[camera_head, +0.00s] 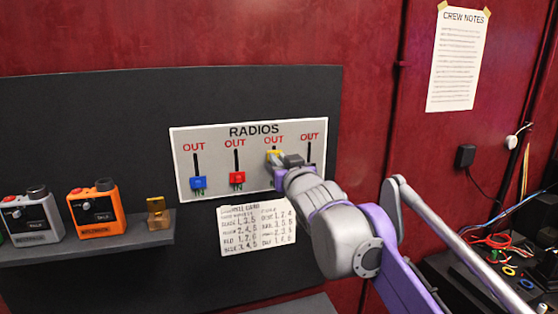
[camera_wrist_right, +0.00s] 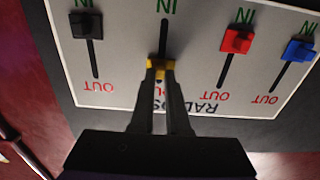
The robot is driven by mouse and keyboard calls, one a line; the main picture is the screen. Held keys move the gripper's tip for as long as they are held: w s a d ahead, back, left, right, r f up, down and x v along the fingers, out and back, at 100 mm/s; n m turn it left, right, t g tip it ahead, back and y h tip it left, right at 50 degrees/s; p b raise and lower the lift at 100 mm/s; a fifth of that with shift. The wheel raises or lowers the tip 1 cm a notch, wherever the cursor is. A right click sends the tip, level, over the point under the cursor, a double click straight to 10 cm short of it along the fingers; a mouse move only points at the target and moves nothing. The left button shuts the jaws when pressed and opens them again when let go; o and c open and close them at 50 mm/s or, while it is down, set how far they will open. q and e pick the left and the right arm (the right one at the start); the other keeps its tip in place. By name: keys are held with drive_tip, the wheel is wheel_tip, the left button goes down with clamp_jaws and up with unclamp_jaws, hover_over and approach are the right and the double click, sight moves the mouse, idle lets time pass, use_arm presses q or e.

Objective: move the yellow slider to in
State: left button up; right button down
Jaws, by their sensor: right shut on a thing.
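The yellow slider (camera_head: 274,155) sits at the upper, OUT end of its slot on the white RADIOS panel (camera_head: 222,133). It also shows in the right wrist view (camera_wrist_right: 160,66), where the panel is upside down and the bare slot runs up from it toward the IN label. My right gripper (camera_head: 281,160) is shut on the yellow slider; in the right wrist view its two fingers (camera_wrist_right: 160,85) close on either side of it. My left gripper is in neither view.
The blue slider (camera_head: 198,183), red slider (camera_head: 237,178) and black slider (camera_wrist_right: 87,25) are at their IN ends. A paper chart (camera_head: 240,228) hangs below the panel. A shelf (camera_head: 90,246) at left holds an orange radio (camera_head: 96,209) and a grey radio (camera_head: 33,221).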

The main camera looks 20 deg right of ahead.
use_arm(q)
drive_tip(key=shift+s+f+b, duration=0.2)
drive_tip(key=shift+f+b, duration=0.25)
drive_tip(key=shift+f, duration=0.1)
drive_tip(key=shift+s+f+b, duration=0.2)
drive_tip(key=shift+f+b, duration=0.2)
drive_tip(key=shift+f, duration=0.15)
use_arm(e)
wheel_tip(320, 180, down, 5)
drive_tip(key=c, duration=0.9)
unclamp_jaws()
drive_tip(key=shift+s, duration=0.1)
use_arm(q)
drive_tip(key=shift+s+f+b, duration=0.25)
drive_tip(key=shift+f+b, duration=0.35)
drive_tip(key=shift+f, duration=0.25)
use_arm(e)
drive_tip(key=s, duration=1)
drive_tip(key=shift+s+d, duration=0.2)
drive_tip(key=shift+s, duration=0.15)
drive_tip(key=shift+f, duration=0.1)
